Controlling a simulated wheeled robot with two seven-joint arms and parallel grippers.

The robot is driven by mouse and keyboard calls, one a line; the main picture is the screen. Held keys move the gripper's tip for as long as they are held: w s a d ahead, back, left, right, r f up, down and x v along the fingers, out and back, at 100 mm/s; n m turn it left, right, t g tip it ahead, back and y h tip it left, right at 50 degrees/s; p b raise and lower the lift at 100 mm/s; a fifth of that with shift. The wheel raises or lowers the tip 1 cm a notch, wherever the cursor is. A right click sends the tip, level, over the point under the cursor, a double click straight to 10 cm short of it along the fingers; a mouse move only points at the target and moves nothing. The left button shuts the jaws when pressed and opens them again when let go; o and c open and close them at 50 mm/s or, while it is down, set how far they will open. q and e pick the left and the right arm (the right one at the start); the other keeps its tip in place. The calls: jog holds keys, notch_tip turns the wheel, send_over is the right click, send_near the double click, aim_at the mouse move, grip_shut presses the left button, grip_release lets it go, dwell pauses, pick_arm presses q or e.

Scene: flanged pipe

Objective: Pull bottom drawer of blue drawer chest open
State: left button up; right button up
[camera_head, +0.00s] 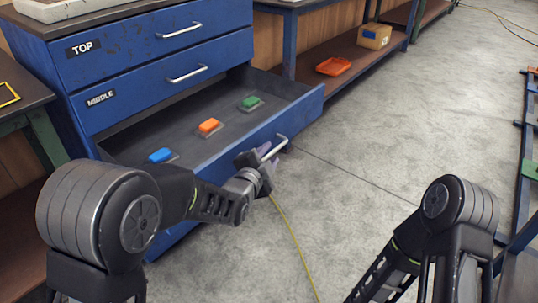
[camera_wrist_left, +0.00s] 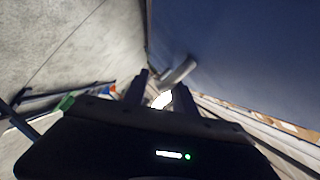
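The blue drawer chest (camera_head: 222,52) stands at the upper left, with upper drawers labelled TOP and MIDDLE. Its bottom drawer (camera_head: 305,108) is pulled well out, with its inside in view. My left gripper (camera_head: 267,163) is at the bottom drawer's bar handle (camera_head: 281,144). In the left wrist view the fingers (camera_wrist_left: 161,88) stand on both sides of the bright handle, beside the blue drawer front (camera_wrist_left: 235,60), and appear shut on it. The bottom drawer's label is hidden. My right arm shows at the lower right, but its gripper is out of view.
Blue (camera_head: 160,155), orange (camera_head: 209,125) and green (camera_head: 250,102) blocks lie inside the drawer. A workbench with an orange tray (camera_head: 333,66) and a cardboard box (camera_head: 375,36) stands behind. A yellow cable (camera_head: 293,238) crosses the floor. Open concrete floor lies to the right.

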pick_arm(q)
jog(key=p+v, duration=0.1)
jog(key=v, duration=0.5)
jog(key=shift+s+r, duration=0.15)
jog(key=shift+r, duration=0.05)
jog(key=shift+s+a, duration=0.2)
jog(key=shift+s, duration=0.25)
